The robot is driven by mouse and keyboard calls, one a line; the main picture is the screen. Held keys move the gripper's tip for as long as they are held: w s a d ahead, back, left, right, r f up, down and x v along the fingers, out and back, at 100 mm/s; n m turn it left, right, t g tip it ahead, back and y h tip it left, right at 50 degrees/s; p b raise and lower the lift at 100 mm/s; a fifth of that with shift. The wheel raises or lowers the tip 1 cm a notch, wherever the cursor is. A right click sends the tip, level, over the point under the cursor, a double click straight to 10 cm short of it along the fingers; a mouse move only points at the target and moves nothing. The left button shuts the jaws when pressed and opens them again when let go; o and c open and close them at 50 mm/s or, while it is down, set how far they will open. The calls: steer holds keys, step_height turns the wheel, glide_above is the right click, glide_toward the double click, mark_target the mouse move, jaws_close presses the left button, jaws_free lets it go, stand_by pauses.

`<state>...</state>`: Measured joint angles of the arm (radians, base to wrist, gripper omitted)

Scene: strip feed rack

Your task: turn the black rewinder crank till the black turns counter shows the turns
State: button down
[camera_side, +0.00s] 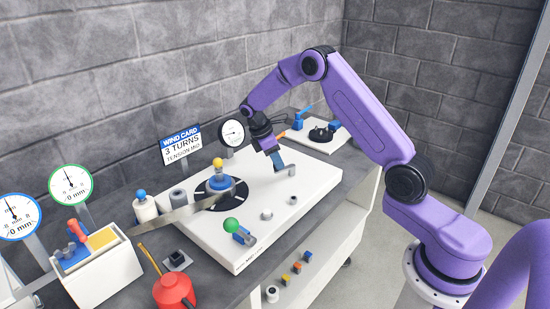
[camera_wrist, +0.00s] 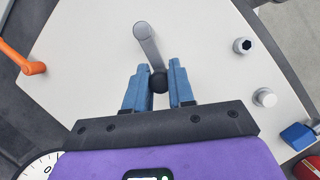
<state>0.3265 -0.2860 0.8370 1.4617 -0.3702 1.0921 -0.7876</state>
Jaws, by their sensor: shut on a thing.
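My gripper (camera_wrist: 159,88) is shut on the black knob of the rewinder crank (camera_wrist: 148,43), whose grey arm runs up from the knob in the wrist view. In the side view my gripper (camera_side: 279,161) reaches down over the white plate, with the end of the crank (camera_side: 292,170) showing just right of the fingers. The black-rimmed turns counter (camera_side: 231,134) stands behind the plate; its needle is too small to read. Part of a dial face (camera_wrist: 40,168) shows at the lower left of the wrist view. The wind card (camera_side: 181,145) reads 3 TURNS, TENSION MID.
A black reel disc (camera_side: 237,197) with a metal strip lies left on the plate. A green-ball lever (camera_side: 231,225) stands at its front. Blue-rimmed (camera_side: 19,218) and green-rimmed (camera_side: 70,184) dials, a white bin (camera_side: 118,268) and a red oil can (camera_side: 173,290) are left.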

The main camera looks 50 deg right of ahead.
steer(key=n, duration=0.1)
steer(key=s+n+t, duration=0.1)
steer(key=n, duration=0.1)
steer(key=shift+s+a+r+h, duration=0.15)
steer(key=shift+s+h, duration=0.1)
steer(key=shift+h, duration=0.15)
steer(key=s+n+t, duration=0.1)
steer(key=n, duration=0.1)
steer(key=shift+s+n, duration=0.2)
steer(key=shift+n, duration=0.1)
steer(key=n, duration=0.1)
steer(key=s+n+t, duration=0.1)
steer(key=n, duration=0.1)
steer(key=shift+s+d, duration=0.25)
steer(key=shift+s, duration=0.05)
steer(key=shift+s+d+n+t, duration=0.15)
steer(key=shift+s+n+t, duration=0.15)
steer(key=shift+n, duration=0.3)
steer(key=shift+s+d+n+t, duration=0.15)
steer(key=shift+n+t, duration=0.15)
steer(key=shift+n, duration=0.3)
steer(key=c, duration=1)
jaws_free()
steer(key=shift+o, duration=0.2)
steer(key=v, duration=1.7)
